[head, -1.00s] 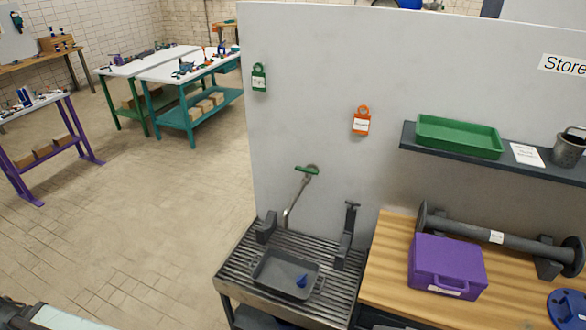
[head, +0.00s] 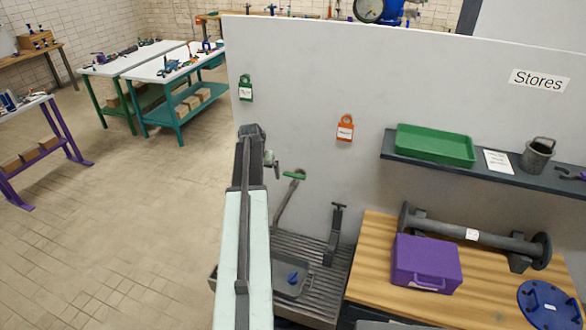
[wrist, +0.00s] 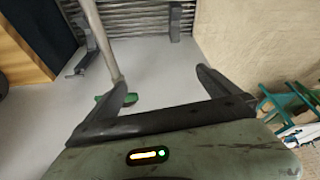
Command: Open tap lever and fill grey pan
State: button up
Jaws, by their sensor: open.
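The green tap lever (head: 294,175) sits on top of a thin grey tap pipe (head: 281,205) in front of the grey wall panel. In the wrist view the lever (wrist: 102,99) shows partly behind the left finger, and the pipe (wrist: 101,38) rises past it. My gripper (wrist: 162,78) is open, with nothing between its fingers. In the head view my gripper (head: 272,163) is just left of the lever, mostly hidden by my arm; I cannot tell whether it touches. The grey pan (head: 296,291) sits on the slatted drain below the tap, its left part hidden by my arm. A blue piece is in it.
A dark bracket (head: 334,235) stands right of the tap. A wooden bench (head: 371,278) carries a purple case (head: 426,264) and a flanged pipe (head: 475,235). A shelf above holds a green tray (head: 435,145). Open floor lies to the left.

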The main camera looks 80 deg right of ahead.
jog(key=m, duration=0.2)
send_near(295, 175)
notch_tip(295, 175, down, 2)
jog(key=shift+g, duration=0.3)
jog(key=b+x, duration=0.2)
jog(key=x, duration=0.1)
jog(key=b+x, duration=0.2)
jog(key=x, duration=0.1)
jog(key=d+b+x, duration=0.1)
jog(key=b+x, duration=0.1)
jog(key=b, duration=0.1)
jog(key=shift+w+d+f, duration=0.1)
jog(key=shift+w+f, duration=0.15)
jog(key=shift+r, duration=0.1)
jog(key=shift+h, duration=0.3)
